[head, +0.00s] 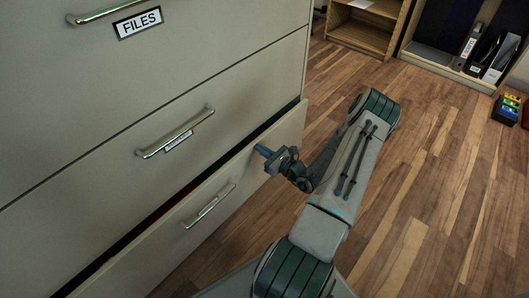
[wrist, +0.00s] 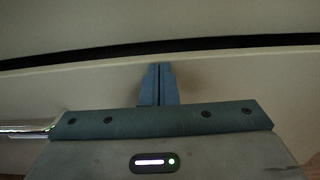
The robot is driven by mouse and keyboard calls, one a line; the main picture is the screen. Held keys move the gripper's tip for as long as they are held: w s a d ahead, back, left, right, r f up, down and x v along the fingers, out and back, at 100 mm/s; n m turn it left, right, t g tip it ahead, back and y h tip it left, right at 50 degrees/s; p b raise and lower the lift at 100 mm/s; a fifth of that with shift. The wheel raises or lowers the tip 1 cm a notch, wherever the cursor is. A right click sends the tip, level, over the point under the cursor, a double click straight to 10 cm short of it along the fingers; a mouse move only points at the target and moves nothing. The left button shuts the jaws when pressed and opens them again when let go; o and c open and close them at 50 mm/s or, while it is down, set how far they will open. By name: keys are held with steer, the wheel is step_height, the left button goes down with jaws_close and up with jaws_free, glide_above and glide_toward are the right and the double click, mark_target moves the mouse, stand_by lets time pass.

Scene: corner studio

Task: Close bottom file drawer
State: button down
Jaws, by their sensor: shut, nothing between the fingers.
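The bottom file drawer (head: 233,189) is pulled out a little from the cream cabinet, with a dark gap along its top edge. Its metal handle (head: 211,206) is on the front, left of my gripper. My gripper (head: 261,151) is shut and empty, with its tips at the right part of the drawer front. In the wrist view my gripper (wrist: 158,70) points at the drawer front (wrist: 225,80), just below the dark gap (wrist: 240,41). I cannot tell whether the tips touch the front. The handle's end (wrist: 25,129) shows at the left.
The middle drawer (head: 120,150) and the upper drawer with a FILES label (head: 139,23) look closed. A low shelf with binders (head: 485,52) and a small dark box with coloured items (head: 507,107) stand at the back right.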

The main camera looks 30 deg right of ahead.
mark_target(252, 142)
steer(key=p+x, duration=0.1)
steer(key=x, duration=0.3)
steer(key=shift+w+a, duration=0.2)
steer(key=shift+w, duration=0.05)
steer(key=shift+w+r, duration=0.15)
steer(key=shift+w, duration=0.2)
